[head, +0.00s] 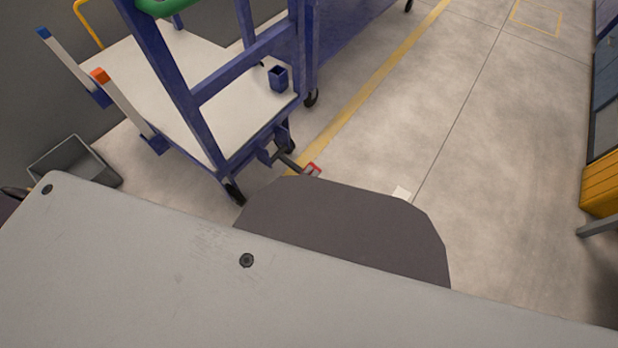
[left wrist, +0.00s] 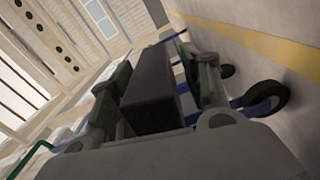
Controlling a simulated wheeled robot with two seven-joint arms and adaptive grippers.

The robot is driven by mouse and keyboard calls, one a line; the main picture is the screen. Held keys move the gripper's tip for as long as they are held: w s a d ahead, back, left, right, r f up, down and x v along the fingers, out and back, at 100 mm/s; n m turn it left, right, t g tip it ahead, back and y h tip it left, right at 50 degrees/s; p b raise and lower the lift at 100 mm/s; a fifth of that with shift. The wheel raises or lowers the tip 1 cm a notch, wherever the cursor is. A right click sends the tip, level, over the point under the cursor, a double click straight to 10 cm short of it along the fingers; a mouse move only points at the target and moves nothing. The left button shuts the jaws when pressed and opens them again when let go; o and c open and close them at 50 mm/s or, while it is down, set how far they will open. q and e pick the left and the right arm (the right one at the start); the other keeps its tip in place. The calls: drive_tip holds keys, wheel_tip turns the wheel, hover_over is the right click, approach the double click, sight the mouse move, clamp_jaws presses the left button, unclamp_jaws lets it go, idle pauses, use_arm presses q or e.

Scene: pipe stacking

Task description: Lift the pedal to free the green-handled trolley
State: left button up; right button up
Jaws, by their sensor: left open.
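The trolley (head: 175,95) has a blue frame and a pale deck, and stands at the upper left in the head view. Its green handle (head: 165,6) is cut by the top edge, and a green bar (left wrist: 30,158) shows at the lower left in the left wrist view. The red-tipped pedal (head: 313,169) sticks out low from the trolley's near end, close to the floor. My left gripper (left wrist: 165,70) is open in the left wrist view, with a dark wheel (left wrist: 265,98) to its right. I cannot make out the pedal between its fingers. My right gripper is not in view.
A grey bin (head: 75,160) stands by the wall at left. A yellow floor line (head: 370,85) runs beside the trolley. Yellow equipment (head: 601,183) stands at the right edge. The floor between is mostly clear. My own grey body fills the foreground.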

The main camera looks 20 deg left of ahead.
use_arm(q)
clamp_jaws()
idle(0.4)
